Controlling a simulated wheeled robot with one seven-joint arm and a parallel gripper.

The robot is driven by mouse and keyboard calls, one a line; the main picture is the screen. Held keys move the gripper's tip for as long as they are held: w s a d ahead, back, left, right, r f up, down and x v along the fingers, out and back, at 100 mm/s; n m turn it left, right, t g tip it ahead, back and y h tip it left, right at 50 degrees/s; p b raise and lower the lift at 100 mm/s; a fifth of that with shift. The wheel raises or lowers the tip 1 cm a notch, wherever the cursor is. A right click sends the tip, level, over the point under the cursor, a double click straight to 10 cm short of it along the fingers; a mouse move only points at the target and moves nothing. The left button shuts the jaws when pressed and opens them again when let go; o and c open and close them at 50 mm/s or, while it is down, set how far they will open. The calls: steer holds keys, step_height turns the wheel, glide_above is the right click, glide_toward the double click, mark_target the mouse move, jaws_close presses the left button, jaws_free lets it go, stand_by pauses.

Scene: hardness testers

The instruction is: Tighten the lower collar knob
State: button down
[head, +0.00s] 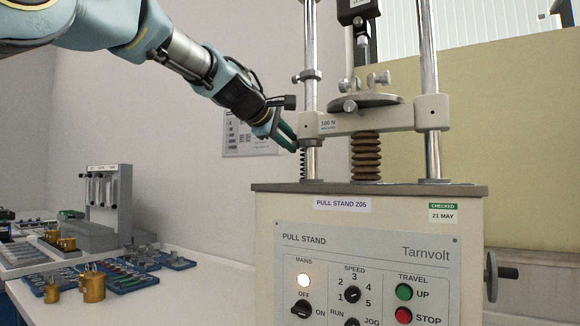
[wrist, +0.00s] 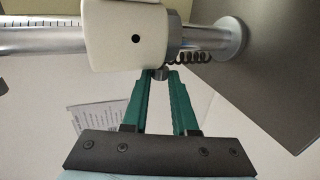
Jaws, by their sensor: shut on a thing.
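The pull stand (head: 365,245) stands at right in the head view. My gripper (head: 296,146), with green fingers, reaches from the upper left to the left column, just below the left end of the crosshead (head: 365,121). In the wrist view my gripper (wrist: 160,75) has its fingertips close together on a small grey knob (wrist: 160,73). The knob sits at the grey lower collar (wrist: 173,28), beside the white crosshead end (wrist: 125,35). The fingertips hide most of the knob. In the head view the knob is hidden by my fingers.
An upper collar (head: 308,76) sits on the left column above the crosshead. A coiled black cord (wrist: 195,57) runs beside the column, close to my fingertips. Blue trays (head: 120,275) and brass weights (head: 92,287) lie on the bench at left.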

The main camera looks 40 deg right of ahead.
steer(key=shift+a+f+t+h+b, duration=0.1)
steer(key=shift+f+t+h+b, duration=0.5)
steer(key=shift+b, duration=2.65)
steer(key=shift+d+f+g+h+b, duration=0.15)
steer(key=shift+h+b, duration=0.9)
steer(key=shift+b, duration=2.15)
steer(key=shift+a+f+t+h+b, duration=0.2)
steer(key=shift+f+h+b, duration=0.45)
steer(key=shift+b, duration=2.6)
steer(key=h+b, duration=0.1)
steer(key=b, duration=0.4)
steer(key=shift+r+t+h+b, duration=0.2)
steer(key=shift+t+h+b, duration=0.1)
steer(key=shift+h, duration=0.1)
steer(key=shift+b, duration=0.55)
steer(key=shift+r+h+b, duration=0.3)
steer(key=shift+h+b, duration=0.3)
steer(key=shift+b, duration=0.45)
steer(key=c, duration=0.7)
jaws_free()
